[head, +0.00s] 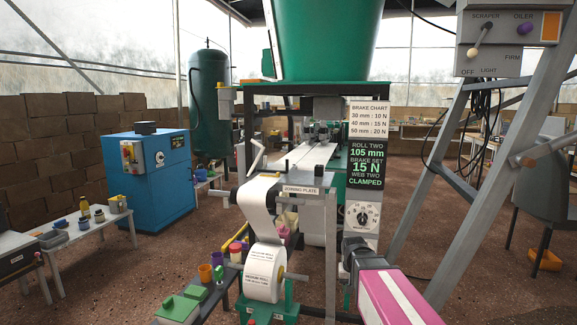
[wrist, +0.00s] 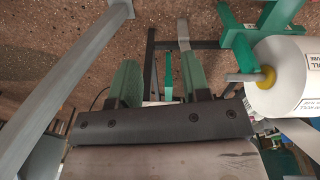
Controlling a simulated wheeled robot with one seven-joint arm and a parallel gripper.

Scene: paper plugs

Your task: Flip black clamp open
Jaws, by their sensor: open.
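The joining plate (head: 302,190) is a labelled bar across the front of the machine in the head view. A white paper web (head: 258,207) rises to it from the paper roll (head: 264,274). Small dark parts (head: 320,133) sit behind the plate on the web's path; I cannot tell for sure which part is the black clamp. My gripper (wrist: 158,82) shows two green fingers spread apart with nothing between them in the wrist view. In the head view its dark end is right of and below the plate, apart from it. A paper roll (wrist: 285,75) is at the right in the wrist view.
A brake dial (head: 362,215) and a sign reading web two clamped (head: 366,166) are on the machine's right side. A slanted grey leg (head: 420,190) stands right of my arm. A bench with small cups (head: 205,273) is at lower left. Brown floor shows beyond my fingers.

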